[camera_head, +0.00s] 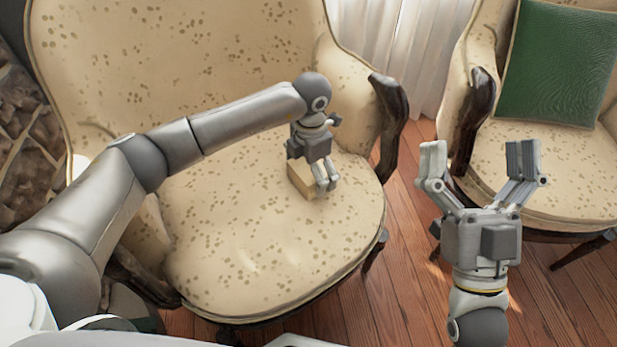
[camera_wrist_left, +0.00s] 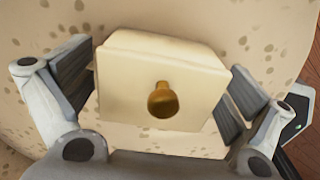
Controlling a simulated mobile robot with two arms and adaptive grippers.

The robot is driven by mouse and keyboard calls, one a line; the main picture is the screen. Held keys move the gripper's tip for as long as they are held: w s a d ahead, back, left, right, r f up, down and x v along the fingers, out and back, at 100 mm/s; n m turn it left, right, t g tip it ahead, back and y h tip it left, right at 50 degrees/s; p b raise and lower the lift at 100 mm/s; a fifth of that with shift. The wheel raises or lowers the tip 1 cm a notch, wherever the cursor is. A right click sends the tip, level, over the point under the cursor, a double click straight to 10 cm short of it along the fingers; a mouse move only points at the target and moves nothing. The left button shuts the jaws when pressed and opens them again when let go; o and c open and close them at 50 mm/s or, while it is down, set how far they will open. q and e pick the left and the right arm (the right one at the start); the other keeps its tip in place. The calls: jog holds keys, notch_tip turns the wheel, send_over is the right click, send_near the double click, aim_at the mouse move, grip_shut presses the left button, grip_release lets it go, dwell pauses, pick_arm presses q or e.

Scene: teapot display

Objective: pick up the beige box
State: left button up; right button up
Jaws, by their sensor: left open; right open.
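The beige box (camera_head: 301,177) sits on the seat of the patterned armchair, partly hidden behind my left gripper (camera_head: 325,186) in the head view. My right gripper (camera_head: 478,165) is open and empty, raised in front of the second armchair.
The armchair seat (camera_head: 270,240) around the box is otherwise clear. Its dark wooden armrest (camera_head: 390,110) rises to the right of my left gripper. A second armchair (camera_head: 570,170) holds a green cushion (camera_head: 557,62). Wooden floor (camera_head: 410,270) lies between and in front of the chairs.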

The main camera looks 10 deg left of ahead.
pick_arm(q)
jog(key=shift+c, duration=0.3)
jog(key=c, duration=1)
jog(key=shift+r, duration=0.1)
